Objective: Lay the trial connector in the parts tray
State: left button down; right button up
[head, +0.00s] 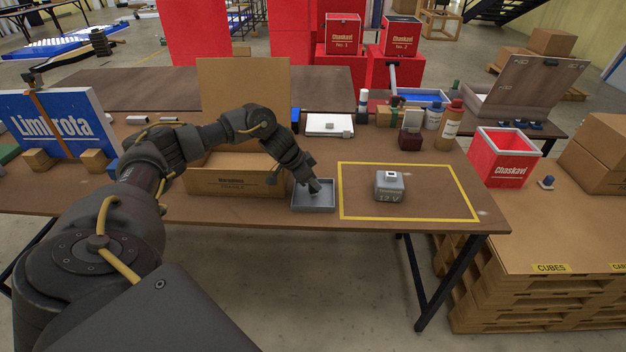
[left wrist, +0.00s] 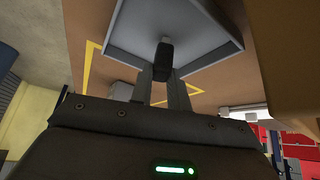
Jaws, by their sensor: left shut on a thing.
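The grey parts tray (head: 327,208) sits on the workbench, left of a yellow taped rectangle. In the left wrist view my left gripper (left wrist: 165,84) is shut on a small dark piece, the trial connector (left wrist: 164,55). The tray (left wrist: 205,55) fills the top of that view around the connector. I cannot tell whether the connector touches the tray floor. In the head view the connector is too small and dark to tell from the fingertips. My right gripper is not in view.
A grey 12 V box (head: 389,195) with a white top piece stands inside the yellow rectangle (head: 440,217). A cardboard box (head: 230,182) stands close to the tray's left. Bottles (head: 449,130) and a dark red block (head: 411,138) stand farther back. The rectangle's right half is clear.

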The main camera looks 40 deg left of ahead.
pick_arm(q)
jog(key=c, duration=1.3)
grip_release()
jog(key=shift+f, duration=0.15)
jog(key=shift+c, duration=0.2)
jog(key=shift+r, duration=0.3)
jog(key=b+v, duration=0.1)
jog(key=v, duration=1.1)
jog(key=shift+w+d+f, duration=0.1)
jog(key=shift+w+d, duration=0.05)
